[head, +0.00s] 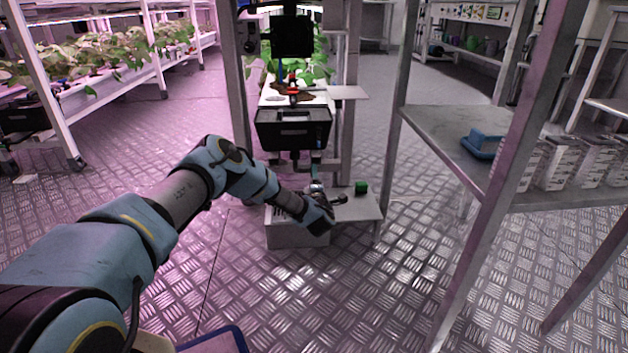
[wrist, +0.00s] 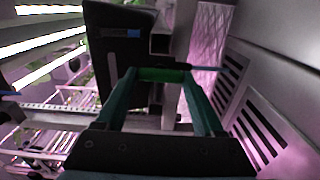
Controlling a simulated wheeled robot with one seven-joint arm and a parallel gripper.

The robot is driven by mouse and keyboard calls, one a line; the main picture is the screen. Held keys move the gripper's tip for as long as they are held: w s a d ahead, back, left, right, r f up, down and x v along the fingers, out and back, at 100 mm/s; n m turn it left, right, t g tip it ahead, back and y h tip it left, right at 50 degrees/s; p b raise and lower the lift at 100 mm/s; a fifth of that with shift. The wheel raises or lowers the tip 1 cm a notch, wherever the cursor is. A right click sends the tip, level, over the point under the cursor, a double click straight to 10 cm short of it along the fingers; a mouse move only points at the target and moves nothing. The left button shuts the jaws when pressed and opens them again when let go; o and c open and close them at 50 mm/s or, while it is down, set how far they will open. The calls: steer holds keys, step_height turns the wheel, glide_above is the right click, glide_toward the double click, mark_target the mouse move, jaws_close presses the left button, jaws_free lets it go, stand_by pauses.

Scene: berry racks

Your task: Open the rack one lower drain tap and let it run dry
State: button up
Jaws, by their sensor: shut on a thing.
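My gripper (head: 322,212) is low at the foot of the rack with the black tank (head: 293,130), beside the drain pipe (head: 316,163) under that tank. In the wrist view, my gripper's two teal fingers (wrist: 160,76) are shut on a short green bar that looks like the tap handle (wrist: 162,74). The tank shows there as a dark box with a blue label (wrist: 118,33). The tap's body is mostly hidden by my gripper in the head view. I cannot tell whether water is flowing.
A grey slotted box (head: 297,236) stands on the floor below my gripper. A metal bench (head: 450,135) with a blue tray (head: 482,143) stands at right. The front floor is mostly clear.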

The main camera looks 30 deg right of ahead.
steer(key=shift+f, duration=0.1)
stand_by(0.3)
steer(key=o, duration=1.4)
steer(key=p+v, duration=0.4)
steer(key=v, duration=0.6)
steer(key=shift+s+a+p, duration=0.2)
steer(key=shift+s+p, duration=0.15)
steer(key=shift+p, duration=0.05)
